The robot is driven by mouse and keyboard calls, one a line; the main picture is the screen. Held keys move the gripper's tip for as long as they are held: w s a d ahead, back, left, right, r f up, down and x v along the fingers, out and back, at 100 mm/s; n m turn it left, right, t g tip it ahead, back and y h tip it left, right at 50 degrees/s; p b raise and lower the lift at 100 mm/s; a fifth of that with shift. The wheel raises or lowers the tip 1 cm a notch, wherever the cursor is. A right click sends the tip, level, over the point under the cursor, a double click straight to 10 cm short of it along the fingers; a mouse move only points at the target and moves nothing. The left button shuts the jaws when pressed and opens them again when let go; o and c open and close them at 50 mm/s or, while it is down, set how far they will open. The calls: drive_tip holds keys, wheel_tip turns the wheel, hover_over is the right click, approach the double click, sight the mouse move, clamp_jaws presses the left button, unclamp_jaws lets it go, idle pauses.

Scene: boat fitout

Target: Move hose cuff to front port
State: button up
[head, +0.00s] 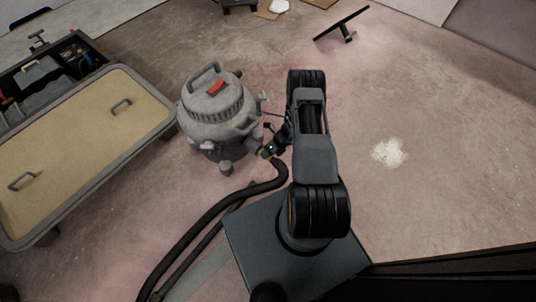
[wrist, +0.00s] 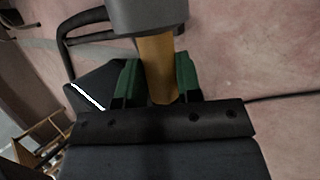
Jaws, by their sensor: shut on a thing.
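The grey shop vacuum (head: 208,112) with a red switch stands on the floor left of my arm in the head view. My gripper (head: 268,151) is low at the vacuum's right side. In the wrist view its green fingers (wrist: 158,82) are shut on the yellow-brown hose cuff (wrist: 158,62). The cuff's far end meets a grey round part (wrist: 148,14); I cannot tell whether it is seated in it. The black hose (head: 215,210) curves from the lower left up to my gripper. The front port is not clearly distinguishable in the head view.
A tan-topped cart (head: 85,150) with handles stands at the left, beside a tool box (head: 50,65). A white powder patch (head: 389,152) lies on open floor at the right. A black floor tool (head: 343,25) lies at the back.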

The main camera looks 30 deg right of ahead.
drive_tip(key=shift+w, duration=0.25)
drive_tip(key=shift+w+a, duration=0.1)
drive_tip(key=shift+w, duration=0.05)
clamp_jaws()
drive_tip(key=o, duration=0.8)
unclamp_jaws()
drive_tip(key=shift+a, duration=0.15)
drive_tip(key=shift+c, duration=0.2)
drive_tip(key=o, duration=0.3)
drive_tip(key=p+v, duration=0.4)
drive_tip(key=v, duration=1)
